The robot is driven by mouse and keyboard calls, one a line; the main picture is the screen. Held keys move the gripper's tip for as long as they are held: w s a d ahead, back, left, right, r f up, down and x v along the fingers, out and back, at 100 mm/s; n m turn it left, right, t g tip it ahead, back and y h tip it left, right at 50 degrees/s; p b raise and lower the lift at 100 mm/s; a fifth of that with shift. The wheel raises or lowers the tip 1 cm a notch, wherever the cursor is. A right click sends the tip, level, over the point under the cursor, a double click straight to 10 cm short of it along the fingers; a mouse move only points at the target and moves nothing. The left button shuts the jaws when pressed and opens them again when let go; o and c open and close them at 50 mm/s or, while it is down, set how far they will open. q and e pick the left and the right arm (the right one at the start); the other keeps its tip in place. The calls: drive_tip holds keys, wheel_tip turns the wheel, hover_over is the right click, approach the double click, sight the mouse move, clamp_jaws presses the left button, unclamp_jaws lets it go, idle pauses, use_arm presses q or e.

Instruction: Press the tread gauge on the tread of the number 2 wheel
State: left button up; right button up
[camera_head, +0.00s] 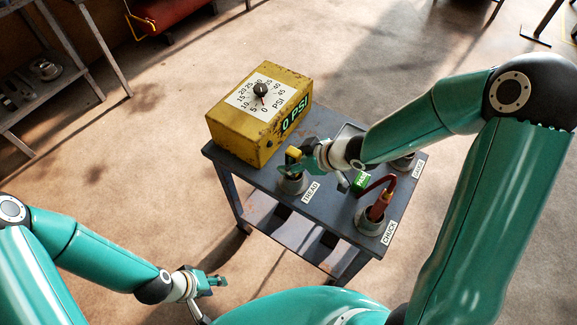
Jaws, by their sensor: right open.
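The tread gauge (293,154), with a yellow top, stands in the round grey holder (291,184) marked TREAD on the cart. My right gripper (306,160) reaches in from the right at the gauge's top. It is open, with its fingers beside the yellow part; contact is too small to tell. My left gripper (212,282) is low at the left, over the floor and away from the cart. Its fingers are too small to tell open from shut. No wheel and no number 2 show in this view.
The grey cart (325,210) carries a yellow box (238,133) with a dial and a 0 PSI display. A red chuck (380,203) stands in a holder at the front right. A small green display (361,181) lies beyond it. A shelf (50,95) stands at left.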

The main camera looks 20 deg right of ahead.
drive_tip(key=shift+c, duration=0.3)
drive_tip(key=shift+r, duration=0.1)
clamp_jaws()
